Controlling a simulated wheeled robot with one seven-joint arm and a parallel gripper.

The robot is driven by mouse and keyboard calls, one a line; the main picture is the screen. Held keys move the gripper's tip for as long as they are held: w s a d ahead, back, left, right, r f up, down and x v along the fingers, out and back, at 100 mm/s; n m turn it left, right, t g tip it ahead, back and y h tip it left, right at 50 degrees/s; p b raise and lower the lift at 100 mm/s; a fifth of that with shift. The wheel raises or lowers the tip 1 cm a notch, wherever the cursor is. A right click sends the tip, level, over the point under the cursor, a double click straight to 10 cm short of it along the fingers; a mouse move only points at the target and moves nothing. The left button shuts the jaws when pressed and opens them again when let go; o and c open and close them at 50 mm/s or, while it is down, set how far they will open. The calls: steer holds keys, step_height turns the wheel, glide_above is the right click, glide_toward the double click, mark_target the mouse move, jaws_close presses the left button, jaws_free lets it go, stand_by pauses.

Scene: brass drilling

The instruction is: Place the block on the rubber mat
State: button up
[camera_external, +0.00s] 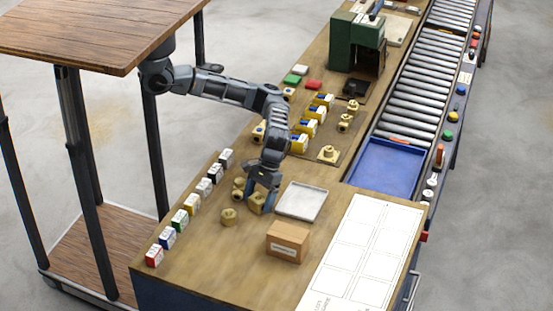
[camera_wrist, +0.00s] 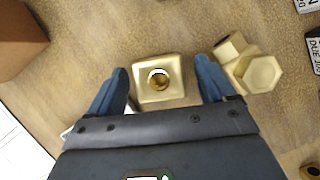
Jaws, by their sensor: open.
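A square brass block (camera_external: 256,204) with a round hole in its top lies on the wooden bench. In the wrist view the block (camera_wrist: 158,78) sits between the two blue fingers of my gripper (camera_wrist: 162,72). The fingers are open, with a gap on each side of it. In the external view my gripper (camera_external: 263,192) points down at the bench and partly hides the block. A dark flat patch (camera_external: 346,90) in front of the green machine looks like a mat; I cannot tell if it is the rubber mat.
Brass hex fittings (camera_wrist: 262,75) lie close to the right finger. A grey metal tray (camera_external: 301,202) and a cardboard box (camera_external: 288,242) stand to the right of my gripper. Small labelled boxes (camera_external: 192,203) line the left edge. A blue tray (camera_external: 385,168) ends the roller conveyor.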

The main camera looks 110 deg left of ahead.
mark_target(253, 200)
steer(key=shift+s+d+f, duration=0.1)
steer(key=shift+d+f, duration=0.05)
steer(key=shift+f, duration=0.3)
jaws_close()
stand_by(0.5)
steer(key=shift+r, duration=0.15)
steer(key=shift+r, duration=0.45)
steer(key=r, duration=0.3)
steer(key=shift+s+d+r, duration=0.15)
steer(key=shift+d+r, duration=0.05)
steer(key=s+d+r, duration=0.6)
steer(key=s+d, duration=0.2)
steer(key=shift+r, duration=0.25)
